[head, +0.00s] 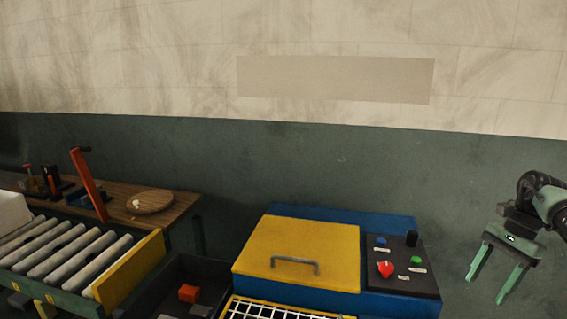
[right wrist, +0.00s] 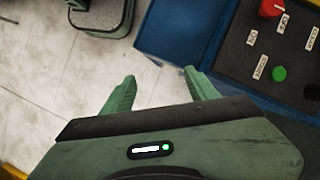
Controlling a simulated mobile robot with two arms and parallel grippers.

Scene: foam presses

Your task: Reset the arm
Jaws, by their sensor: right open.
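My right gripper (head: 495,283) is at the right edge of the head view, to the right of the blue press. Its two green fingers point down, apart and empty. In the right wrist view its fingers (right wrist: 160,88) are spread, with tiled floor and the press's blue side between and beyond them. My left gripper is not in the head view.
A blue press with a closed yellow lid (head: 300,252) stands at the centre. Its dark panel (head: 401,272) has a red knob (head: 385,269) and a green button (head: 416,260). A roller conveyor (head: 70,258), dark bin (head: 180,268) and wooden bench (head: 178,205) are left.

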